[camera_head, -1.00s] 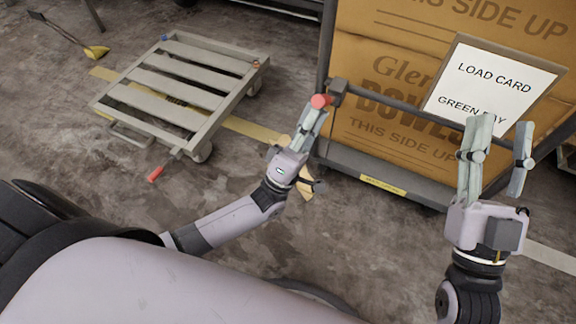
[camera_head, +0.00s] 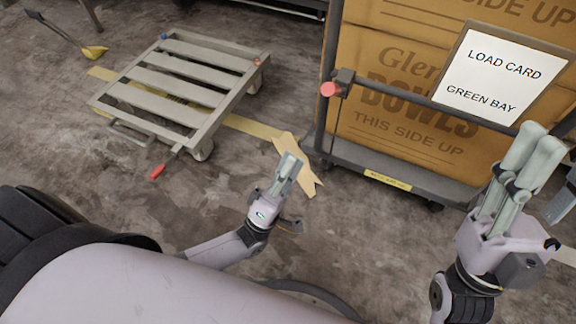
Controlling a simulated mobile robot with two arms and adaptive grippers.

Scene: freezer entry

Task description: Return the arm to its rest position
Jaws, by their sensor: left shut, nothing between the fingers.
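My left gripper (camera_head: 290,161) is shut and empty in the head view, low over the floor. It is apart from the cart and its red knob (camera_head: 330,89). My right gripper (camera_head: 548,172) is at the right edge, near the front of the cart.
A cart (camera_head: 398,183) with a dark frame carries large cardboard boxes (camera_head: 400,100). A load card (camera_head: 500,75) reading "GREEN BAY" is on its front. A slatted low trolley (camera_head: 185,84) with a red-ended lever (camera_head: 157,172) stands at left. A yellow broom (camera_head: 95,52) lies beyond it.

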